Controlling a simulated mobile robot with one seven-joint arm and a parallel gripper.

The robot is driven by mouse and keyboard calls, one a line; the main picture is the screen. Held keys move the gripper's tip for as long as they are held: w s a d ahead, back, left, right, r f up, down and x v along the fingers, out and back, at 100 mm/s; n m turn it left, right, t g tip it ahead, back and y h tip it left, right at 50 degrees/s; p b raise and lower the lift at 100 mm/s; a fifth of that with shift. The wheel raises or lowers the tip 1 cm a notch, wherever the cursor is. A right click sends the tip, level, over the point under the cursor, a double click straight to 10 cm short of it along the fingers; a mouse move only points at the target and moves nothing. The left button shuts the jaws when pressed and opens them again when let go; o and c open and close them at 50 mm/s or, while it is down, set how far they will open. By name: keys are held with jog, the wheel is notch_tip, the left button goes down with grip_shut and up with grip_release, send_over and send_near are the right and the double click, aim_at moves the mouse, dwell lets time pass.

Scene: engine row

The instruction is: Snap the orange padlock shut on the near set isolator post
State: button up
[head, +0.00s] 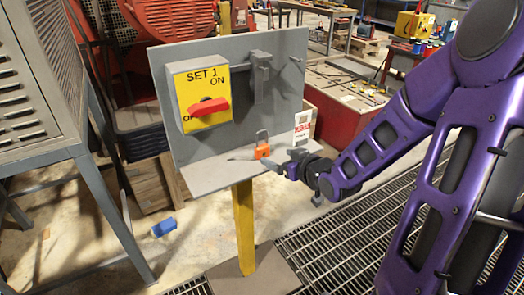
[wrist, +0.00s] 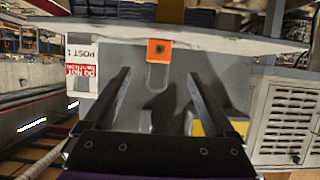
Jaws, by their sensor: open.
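The orange padlock (head: 262,151) stands on the grey ledge of the isolator post, its grey shackle upward, in the head view. In the wrist view the padlock (wrist: 159,50) lies ahead of the fingertips, near the middle between them. My gripper (head: 284,167) is just right of the padlock at the ledge; in the wrist view its two dark fingers (wrist: 157,75) are spread with nothing gripped. The post's grey panel (head: 205,155) carries a yellow isolator box (head: 183,75) marked SET 1 with a red handle (head: 209,107). A grey hasp-like fitting (head: 261,75) is right of the box.
A red and white tag (head: 302,127) is on the panel's right side. A grey slatted cabinet (head: 35,75) stands close on the left. A blue block (head: 164,228) lies on the floor. A red workbench (head: 345,110) with tools is behind right. A peg (head: 296,59) sticks out upper right.

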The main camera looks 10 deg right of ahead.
aim_at(264, 151)
jog(key=b+x, duration=0.1)
jog(key=x, duration=0.5)
jog(key=shift+w, duration=0.1)
jog(key=x, duration=0.5)
jog(key=shift+w+d+f+b, duration=0.1)
jog(key=shift+f+b, duration=0.05)
jog(key=shift+b, duration=0.2)
grip_shut()
